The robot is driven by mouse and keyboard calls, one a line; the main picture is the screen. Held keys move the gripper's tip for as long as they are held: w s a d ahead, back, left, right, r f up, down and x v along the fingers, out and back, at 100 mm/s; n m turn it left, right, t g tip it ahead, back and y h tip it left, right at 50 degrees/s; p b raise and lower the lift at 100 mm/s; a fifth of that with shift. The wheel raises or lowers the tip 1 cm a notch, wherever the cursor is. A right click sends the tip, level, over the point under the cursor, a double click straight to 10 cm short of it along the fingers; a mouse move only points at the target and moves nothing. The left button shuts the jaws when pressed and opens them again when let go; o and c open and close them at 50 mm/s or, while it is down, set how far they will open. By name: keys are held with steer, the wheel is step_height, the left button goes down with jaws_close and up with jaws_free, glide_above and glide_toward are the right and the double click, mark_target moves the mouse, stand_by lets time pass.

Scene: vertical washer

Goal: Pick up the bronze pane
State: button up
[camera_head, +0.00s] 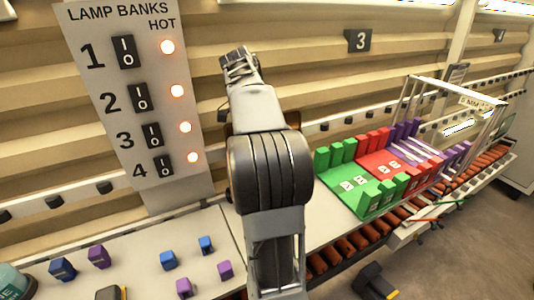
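My arm rises through the middle of the view, and its far end with my gripper (238,65) is in front of the ribbed wall. The fingers are small and seen from behind, so I cannot tell whether they are open or shut. I cannot clearly make out the bronze pane. A dark brown edge (232,128) shows just behind my arm's thick joint, but the arm hides most of it and I cannot tell what it is.
A lamp bank panel (130,100) with several lit lamps stands left. Small blue and purple blocks (168,260) lie on the pale bench (120,245). A green rack (370,202), a red rack (390,165) and a wire frame (455,92) stand right, above orange-brown rollers (335,256).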

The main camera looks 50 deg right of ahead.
steer(key=shift+c, duration=0.3)
jaws_close()
stand_by(1.2)
